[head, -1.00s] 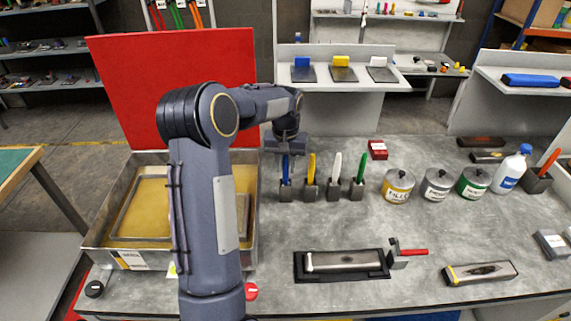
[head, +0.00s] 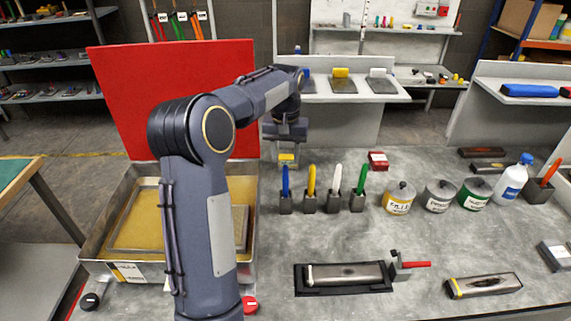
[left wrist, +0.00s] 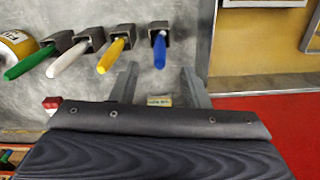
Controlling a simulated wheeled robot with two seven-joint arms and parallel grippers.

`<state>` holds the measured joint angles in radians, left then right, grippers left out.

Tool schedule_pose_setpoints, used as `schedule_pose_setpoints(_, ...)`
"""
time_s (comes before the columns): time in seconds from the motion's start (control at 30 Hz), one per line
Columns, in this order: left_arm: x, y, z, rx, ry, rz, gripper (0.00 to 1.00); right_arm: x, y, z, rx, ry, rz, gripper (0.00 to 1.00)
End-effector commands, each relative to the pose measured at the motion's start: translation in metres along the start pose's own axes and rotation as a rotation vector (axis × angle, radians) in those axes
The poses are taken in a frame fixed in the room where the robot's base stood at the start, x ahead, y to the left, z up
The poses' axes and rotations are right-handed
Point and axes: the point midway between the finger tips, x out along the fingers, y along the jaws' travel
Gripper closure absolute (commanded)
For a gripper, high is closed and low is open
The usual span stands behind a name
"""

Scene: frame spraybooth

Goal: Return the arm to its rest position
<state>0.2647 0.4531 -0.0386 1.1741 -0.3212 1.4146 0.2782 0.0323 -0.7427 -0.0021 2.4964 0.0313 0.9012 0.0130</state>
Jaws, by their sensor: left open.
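My left arm rises at the left front of the head view and bends over toward the back of the bench. My left gripper (head: 286,150) hangs there, behind a row of holders with upright handles. In the left wrist view its two fingers (left wrist: 160,82) are apart, with nothing clamped between them. A small yellow-topped block (head: 287,159) shows below the gripper; a yellow label also shows between the fingers in the wrist view (left wrist: 159,101). The blue handle (head: 285,180) stands in its holder just in front of the gripper, apart from it. My right gripper is not in view.
Yellow (head: 311,181), white (head: 337,179) and green (head: 361,179) handles stand beside the blue one. Lidded pots (head: 399,198) are to the right. A metal tray (head: 250,255) and red panel (head: 130,95) flank my arm. The bench middle (head: 300,235) is clear.

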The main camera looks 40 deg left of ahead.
Motion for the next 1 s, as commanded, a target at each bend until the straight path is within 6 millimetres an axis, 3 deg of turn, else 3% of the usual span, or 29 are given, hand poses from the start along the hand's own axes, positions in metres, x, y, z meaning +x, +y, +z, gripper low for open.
schedule_pose_setpoints(0.67, -0.007, 0.001, 0.008, 0.011, 0.009, 0.013, 0.58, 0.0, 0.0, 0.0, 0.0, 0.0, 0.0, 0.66)
schedule_pose_setpoints(0.77, -0.021, 0.006, 0.029, 0.043, 0.035, 0.052, 0.58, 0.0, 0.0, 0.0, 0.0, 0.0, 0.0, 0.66)
schedule_pose_setpoints(1.0, -0.051, 0.021, 0.131, 0.174, 0.141, 0.207, 0.58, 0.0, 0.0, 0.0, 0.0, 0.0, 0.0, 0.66)
